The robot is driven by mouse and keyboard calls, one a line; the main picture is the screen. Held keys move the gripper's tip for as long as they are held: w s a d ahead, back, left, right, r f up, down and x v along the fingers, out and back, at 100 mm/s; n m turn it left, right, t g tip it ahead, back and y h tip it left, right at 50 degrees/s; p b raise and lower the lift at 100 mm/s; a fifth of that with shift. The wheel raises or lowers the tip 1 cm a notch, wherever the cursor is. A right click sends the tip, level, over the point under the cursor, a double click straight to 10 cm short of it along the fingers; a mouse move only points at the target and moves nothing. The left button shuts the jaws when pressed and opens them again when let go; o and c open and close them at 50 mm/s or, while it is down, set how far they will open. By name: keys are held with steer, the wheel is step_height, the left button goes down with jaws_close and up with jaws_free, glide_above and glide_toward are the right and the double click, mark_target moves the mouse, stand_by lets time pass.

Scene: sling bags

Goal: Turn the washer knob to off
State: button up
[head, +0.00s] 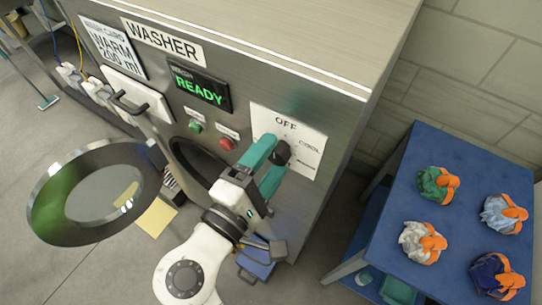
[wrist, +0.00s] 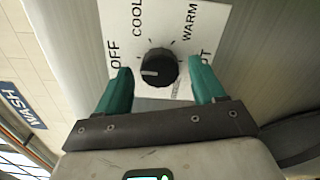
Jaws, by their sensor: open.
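The washer knob is round and black, on a white dial plate (head: 309,145) on the washer front. In the wrist view the knob (wrist: 158,67) carries a white mark that points left, toward the side of the OFF word. COOL and WARM stand above it, and a partly hidden HOT is at right. My gripper (wrist: 160,78) is open, with one teal finger on each side of the knob. Gaps show between knob and fingers in the wrist view. In the head view my gripper (head: 270,160) is at the plate and partly hides the knob and labels.
The washer (head: 350,70) shows a green READY display (head: 200,91), a green button (head: 195,127) and a red button (head: 227,144). Its round door (head: 60,190) stands open at left. A blue table (head: 450,160) with several cloth bundles with orange bands is at right.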

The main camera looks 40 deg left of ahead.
steer(key=b+v, duration=0.2)
steer(key=v, duration=0.8)
steer(key=shift+a, duration=0.1)
